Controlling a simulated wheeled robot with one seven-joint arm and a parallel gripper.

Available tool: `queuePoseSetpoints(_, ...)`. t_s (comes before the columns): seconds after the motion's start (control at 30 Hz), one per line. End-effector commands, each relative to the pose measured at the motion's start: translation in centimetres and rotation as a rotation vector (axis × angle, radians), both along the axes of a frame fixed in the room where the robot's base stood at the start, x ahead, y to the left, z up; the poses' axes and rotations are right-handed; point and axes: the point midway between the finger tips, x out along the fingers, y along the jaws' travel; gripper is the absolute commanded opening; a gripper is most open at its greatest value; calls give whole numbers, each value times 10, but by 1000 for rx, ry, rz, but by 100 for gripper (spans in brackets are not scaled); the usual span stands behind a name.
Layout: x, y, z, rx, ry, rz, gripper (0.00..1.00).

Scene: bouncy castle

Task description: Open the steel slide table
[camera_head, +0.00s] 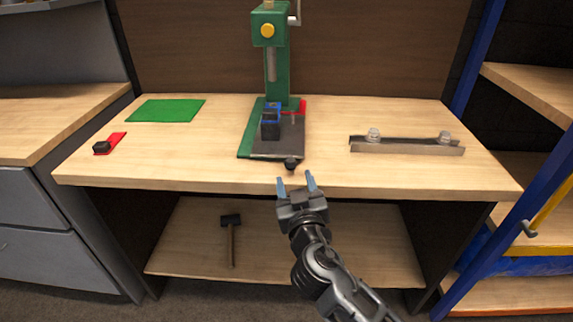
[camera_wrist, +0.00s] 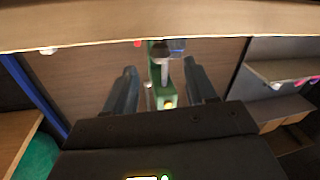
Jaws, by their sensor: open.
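The slide table (camera_head: 286,142) is a dark grey plate on the green press base (camera_head: 245,146). A round black knob (camera_head: 291,163) is at its front end, near the bench's front edge. A black block with a blue part (camera_head: 270,124) stands on the plate. My gripper (camera_head: 297,180) is open and empty, its two blue-grey fingers pointing toward the bench, just in front of the knob and apart from it in the picture. In the wrist view, the fingers (camera_wrist: 160,88) frame a dark round knob (camera_wrist: 160,50) and part of the green press (camera_wrist: 154,72).
The green press column (camera_head: 276,70) rises behind the plate. The wooden bench (camera_head: 200,170) also bears a green mat (camera_head: 166,110), a red piece with a black knob (camera_head: 109,144) and a metal bar with bolts (camera_head: 407,146). A hammer (camera_head: 232,240) is on the lower shelf. Blue-framed shelving (camera_head: 470,60) stands right.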

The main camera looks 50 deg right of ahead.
Motion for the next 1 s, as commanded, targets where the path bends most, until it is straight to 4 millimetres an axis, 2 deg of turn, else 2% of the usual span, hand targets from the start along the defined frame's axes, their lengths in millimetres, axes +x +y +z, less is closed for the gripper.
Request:
queuePoseSetpoints(0.3,35,-30,3,0,0,0,56)
queuePoseSetpoints(0.5,51,-44,1,0,2,1,56)
queuePoseSetpoints(0.87,54,-47,0,0,2,3,56)
queuePoseSetpoints(1.0,54,-47,0,0,2,3,42)
